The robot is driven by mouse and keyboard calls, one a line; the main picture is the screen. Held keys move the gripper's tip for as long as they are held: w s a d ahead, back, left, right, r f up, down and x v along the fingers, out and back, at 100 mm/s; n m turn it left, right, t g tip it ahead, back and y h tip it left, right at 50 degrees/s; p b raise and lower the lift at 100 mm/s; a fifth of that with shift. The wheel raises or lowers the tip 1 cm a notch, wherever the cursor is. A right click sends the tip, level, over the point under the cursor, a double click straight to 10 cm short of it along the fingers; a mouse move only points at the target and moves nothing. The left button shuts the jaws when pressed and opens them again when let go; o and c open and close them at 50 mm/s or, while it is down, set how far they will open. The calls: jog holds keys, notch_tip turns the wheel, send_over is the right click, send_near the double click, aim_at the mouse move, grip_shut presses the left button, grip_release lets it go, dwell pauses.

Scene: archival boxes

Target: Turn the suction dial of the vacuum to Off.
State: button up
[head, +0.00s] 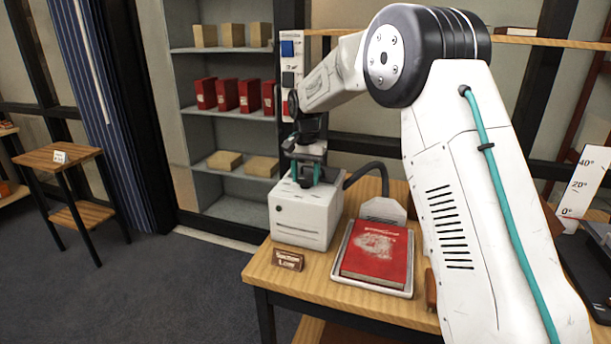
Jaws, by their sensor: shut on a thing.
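The vacuum (303,222) is a white box at the left end of the wooden table, with a dark hose (367,170) curving from it to a pale nozzle (383,208). A small brown sign (288,259) in front of it seems to read "Suction: Low". My gripper (306,182) points down onto the vacuum's top, its teal fingers closed on the suction dial there. The fingers hide the dial, so I cannot read its setting.
A red book (375,252) lies in a white tray (399,292) to the right of the vacuum. Shelves (225,112) with red and tan boxes stand behind. A small side table (52,158) is at left. Open floor lies between.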

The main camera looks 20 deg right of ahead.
aim_at(305, 179)
jog(key=shift+r, duration=0.1)
dwell(0.3)
jog(key=o, duration=1)
notch_tip(305, 179, up, 8)
jog(key=shift+a+f, duration=0.1)
